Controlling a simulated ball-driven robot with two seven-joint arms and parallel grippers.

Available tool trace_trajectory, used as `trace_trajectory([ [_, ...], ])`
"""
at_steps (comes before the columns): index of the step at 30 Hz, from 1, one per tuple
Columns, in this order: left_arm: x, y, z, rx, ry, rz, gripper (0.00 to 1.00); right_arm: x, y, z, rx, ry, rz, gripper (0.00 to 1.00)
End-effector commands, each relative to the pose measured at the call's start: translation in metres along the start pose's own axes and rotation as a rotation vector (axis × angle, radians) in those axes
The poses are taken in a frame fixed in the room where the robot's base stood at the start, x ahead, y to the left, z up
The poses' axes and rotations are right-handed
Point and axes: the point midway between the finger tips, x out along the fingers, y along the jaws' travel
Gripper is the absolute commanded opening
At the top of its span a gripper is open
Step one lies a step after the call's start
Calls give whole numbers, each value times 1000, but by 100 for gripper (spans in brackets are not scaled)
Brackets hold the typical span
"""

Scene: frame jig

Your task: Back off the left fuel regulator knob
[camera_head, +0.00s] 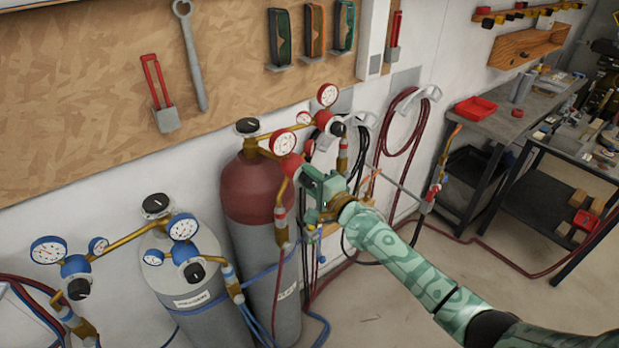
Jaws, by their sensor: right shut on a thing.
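The left fuel regulator (291,163) has a red body, brass fittings and a white gauge (283,142), and stands at the red-topped fuel cylinder (252,188). My right gripper (308,178) comes in from the lower right and is shut at the front of this regulator, where its knob sits. The knob is hidden behind the gripper, so its turn cannot be seen. The right fuel regulator (325,121), with its black knob (338,130), is just behind and to the right, clear of the gripper. My left gripper is not in view.
A grey cylinder (198,285) with blue regulators (75,267) stands at the left. Dark red hose loops (403,128) hang on the wall beside a torch (434,190). Workbenches (490,120) are at the right. The floor in front is mostly free.

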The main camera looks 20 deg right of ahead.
Motion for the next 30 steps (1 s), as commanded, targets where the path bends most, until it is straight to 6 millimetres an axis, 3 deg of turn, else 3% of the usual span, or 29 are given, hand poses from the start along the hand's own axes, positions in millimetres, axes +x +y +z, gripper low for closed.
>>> trace_trajectory([
  [30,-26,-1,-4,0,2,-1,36,0,0,1,-962,-3,4,15],
])
